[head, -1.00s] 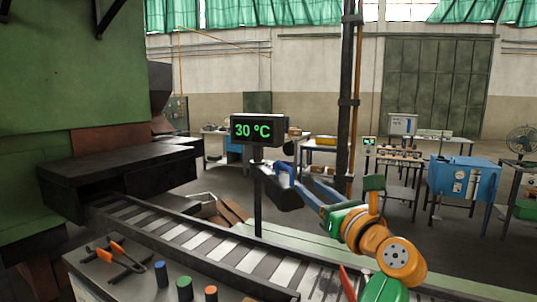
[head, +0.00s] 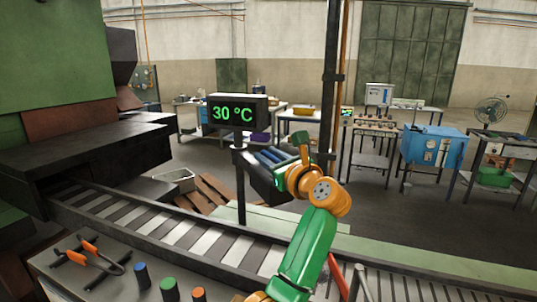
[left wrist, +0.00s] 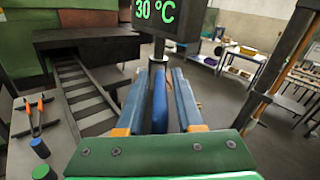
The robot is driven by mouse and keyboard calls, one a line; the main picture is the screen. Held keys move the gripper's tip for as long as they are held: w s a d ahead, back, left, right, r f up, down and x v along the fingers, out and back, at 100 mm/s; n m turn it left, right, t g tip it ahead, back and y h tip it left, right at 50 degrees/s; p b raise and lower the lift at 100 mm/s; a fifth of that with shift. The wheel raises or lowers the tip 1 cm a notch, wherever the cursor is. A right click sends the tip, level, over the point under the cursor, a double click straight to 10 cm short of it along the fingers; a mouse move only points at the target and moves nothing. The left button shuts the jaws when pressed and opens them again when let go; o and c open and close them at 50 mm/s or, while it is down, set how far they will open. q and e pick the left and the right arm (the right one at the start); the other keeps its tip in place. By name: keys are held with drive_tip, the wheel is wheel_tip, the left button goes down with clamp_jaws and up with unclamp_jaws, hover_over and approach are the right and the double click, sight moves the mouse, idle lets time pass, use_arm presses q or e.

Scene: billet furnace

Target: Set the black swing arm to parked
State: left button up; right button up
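The black swing arm (head: 264,184) reaches out to the right from the dark post under the 30 °C display (head: 237,113), beside the roller track. A blue handle (left wrist: 160,108) stands between my left gripper's fingers in the left wrist view. My left gripper (head: 270,157) is at the swing arm, with its two blue fingers one on each side of the handle. Narrow gaps show between fingers and handle, so the gripper looks open around it. The green and orange arm links hide part of the swing arm's outer end. My right gripper is not in view.
The roller track (head: 190,229) runs from the dark furnace mouth at left. A bench (head: 82,284) in front holds orange-handled tongs (head: 97,256) and several coloured buttons. A tall dark column (head: 331,85) stands behind my gripper. Open floor lies to the right.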

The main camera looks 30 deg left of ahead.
use_arm(q)
drive_tip(key=shift+s+d+r, duration=0.1)
drive_tip(key=shift+d, duration=0.05)
clamp_jaws()
idle(1.0)
